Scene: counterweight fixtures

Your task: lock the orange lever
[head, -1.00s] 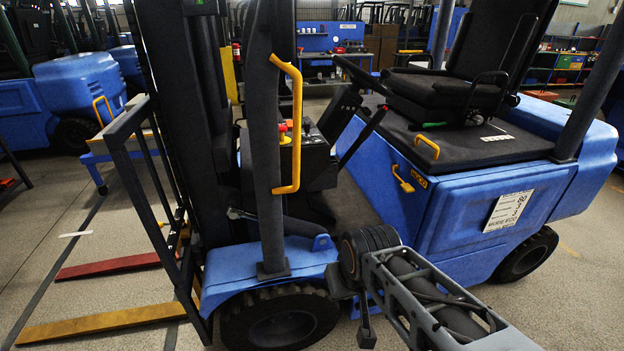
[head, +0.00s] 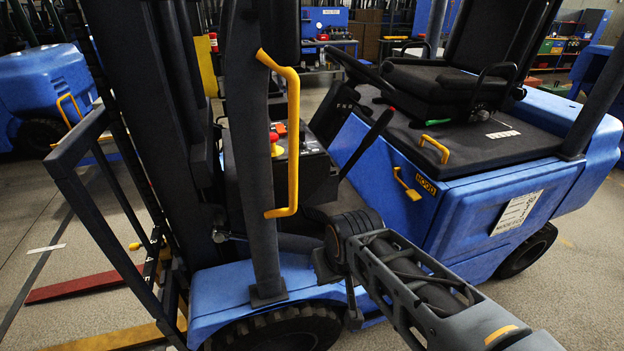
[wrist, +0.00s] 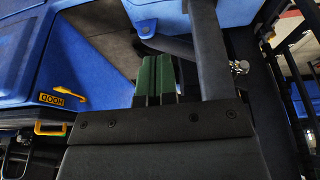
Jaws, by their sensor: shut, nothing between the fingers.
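An orange-yellow lever-like latch (head: 407,185) sits on the truck's blue side panel, left of the HOOD label. It also shows upside down in the wrist view (wrist: 70,95), at the left. A small orange part (head: 280,128) beside a red knob shows on the console behind the post; I cannot tell whether it is a lever. My gripper (wrist: 157,64) has green fingers, shut and empty, pointing toward the truck's footwell. It is apart from the latch, which lies to its left in the wrist view. In the head view the fingers are hidden behind my arm.
The blue forklift (head: 470,210) fills the view. A dark post (head: 258,200) with a yellow grab handle (head: 293,140) stands by the footwell, close to my arm. The seat (head: 445,80) is above the hood. Open floor (head: 570,280) lies at the right.

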